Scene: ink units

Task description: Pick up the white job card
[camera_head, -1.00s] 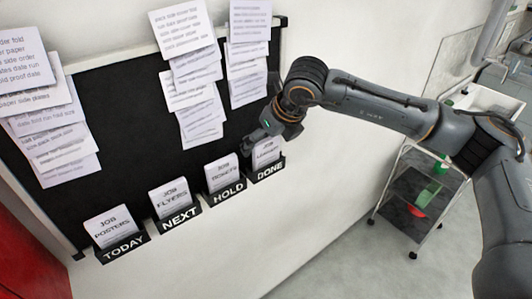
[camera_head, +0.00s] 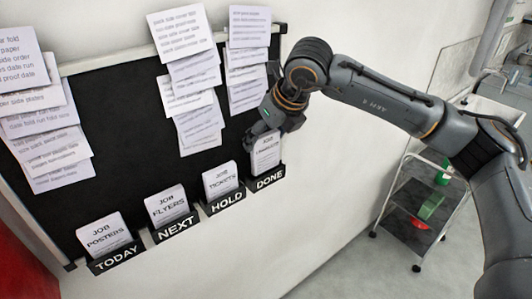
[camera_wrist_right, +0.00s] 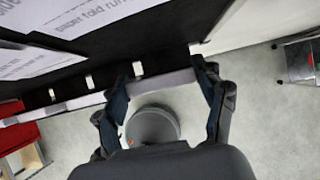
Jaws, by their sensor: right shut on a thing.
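The white job card in the DONE pocket (camera_head: 266,157) stands upright with printed lines. Its lower end is behind the black DONE label (camera_head: 270,178). My right gripper (camera_head: 267,131) is at the card's top end, shut on it, and hides its top edge. In the wrist view the two right fingers (camera_wrist_right: 165,90) stand on either side of a pale strip, which I cannot clearly tell from the board's edge. Other white job cards stand in the pockets: POSTERS (camera_head: 104,234) in TODAY, FLYERS (camera_head: 166,204) in NEXT, TICKETS (camera_head: 221,180) in HOLD. My left gripper is not in view.
The black board (camera_head: 110,120) carries several overlapping printed sheets (camera_head: 182,32) above the pockets. A wheeled cart (camera_head: 408,215) with green and red items stands at the right. Floor between wall and cart is clear.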

